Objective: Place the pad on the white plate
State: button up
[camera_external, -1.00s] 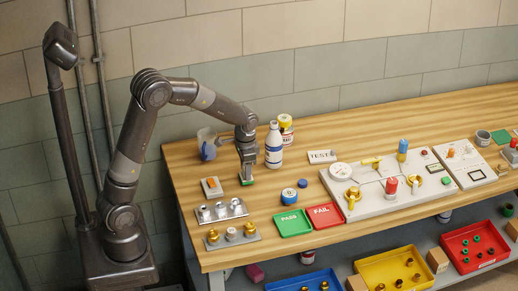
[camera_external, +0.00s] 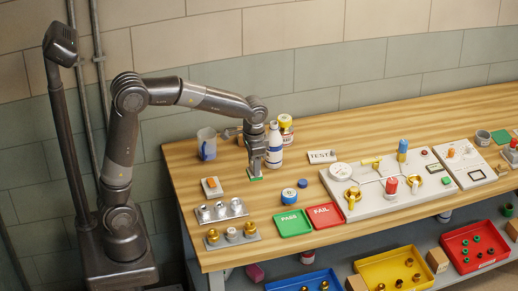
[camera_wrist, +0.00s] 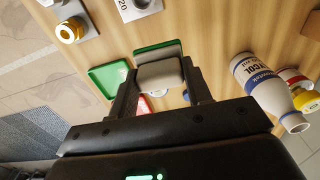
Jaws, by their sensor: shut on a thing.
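The pad (camera_wrist: 160,72), pale grey with a green face, is gripped between the two fingers of my gripper (camera_wrist: 159,82) in the wrist view. In the external view my gripper (camera_external: 255,171) points down over the left part of the wooden bench, and the pad's green edge (camera_external: 255,179) shows just below the fingertips. The pad looks close above the bench; I cannot tell the exact gap. A whitish plate (camera_external: 459,178) with an orange knob and a dark square outline lies to the right, beside a larger pale plate (camera_external: 368,214) carrying valves and is well away from my gripper.
A white-blue bottle (camera_external: 273,150) stands just right of my gripper, with a yellow-capped jar (camera_external: 286,128) behind. Green PASS (camera_external: 293,223) and red FAIL (camera_external: 325,215) trays lie in front. A TEST sign (camera_external: 321,157) stands further right.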

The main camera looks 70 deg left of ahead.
jog(key=w+a+r, duration=0.2)
jog(key=w, duration=1.2)
send_near(314, 157)
jog(key=shift+d+f, duration=0.2)
jog(key=shift+a+f, duration=0.1)
jog(key=shift+f, duration=1.95)
jog(key=shift+f, duration=0.15)
jog(key=o, duration=1)
